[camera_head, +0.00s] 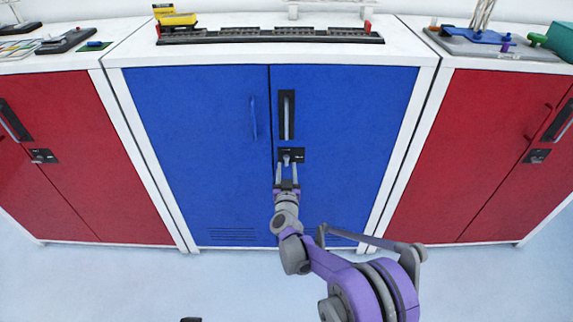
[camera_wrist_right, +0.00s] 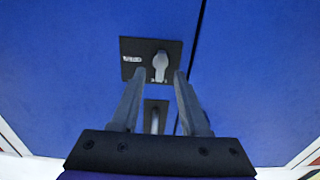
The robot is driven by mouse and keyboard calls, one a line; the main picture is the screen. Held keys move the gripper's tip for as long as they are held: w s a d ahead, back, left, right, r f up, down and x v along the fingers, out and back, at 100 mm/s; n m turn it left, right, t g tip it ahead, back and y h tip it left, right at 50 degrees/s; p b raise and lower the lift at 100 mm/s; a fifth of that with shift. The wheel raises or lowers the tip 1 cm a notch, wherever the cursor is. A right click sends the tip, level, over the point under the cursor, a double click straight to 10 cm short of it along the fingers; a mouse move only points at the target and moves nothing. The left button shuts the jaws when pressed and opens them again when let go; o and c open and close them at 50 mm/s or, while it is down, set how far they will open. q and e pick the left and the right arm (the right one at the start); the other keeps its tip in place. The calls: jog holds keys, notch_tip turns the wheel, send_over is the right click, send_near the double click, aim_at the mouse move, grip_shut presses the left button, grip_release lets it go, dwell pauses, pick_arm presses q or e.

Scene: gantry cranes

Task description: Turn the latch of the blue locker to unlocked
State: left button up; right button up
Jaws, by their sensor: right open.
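The blue locker (camera_head: 195,150) has two blue doors in a white frame, both closed. Its latch (camera_head: 287,155) is a small grey turn knob on a black plate, low beside the door seam and under the long handle. In the right wrist view, the latch knob (camera_wrist_right: 160,66) stands roughly upright in the picture beside a small pale label too blurred to read. My right gripper (camera_head: 287,167) is open, its two fingers pointing at the plate. In the wrist view its fingertips (camera_wrist_right: 159,74) lie on either side of the knob; I cannot tell whether they touch it.
The black-backed handle (camera_head: 287,115) is above the latch. Red lockers stand on the left (camera_head: 90,150) and right (camera_head: 490,150). A dark rail track (camera_head: 270,35) lies on the blue locker's white top.

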aim_at(287, 160)
jog(key=shift+w, duration=1.45)
grip_shut()
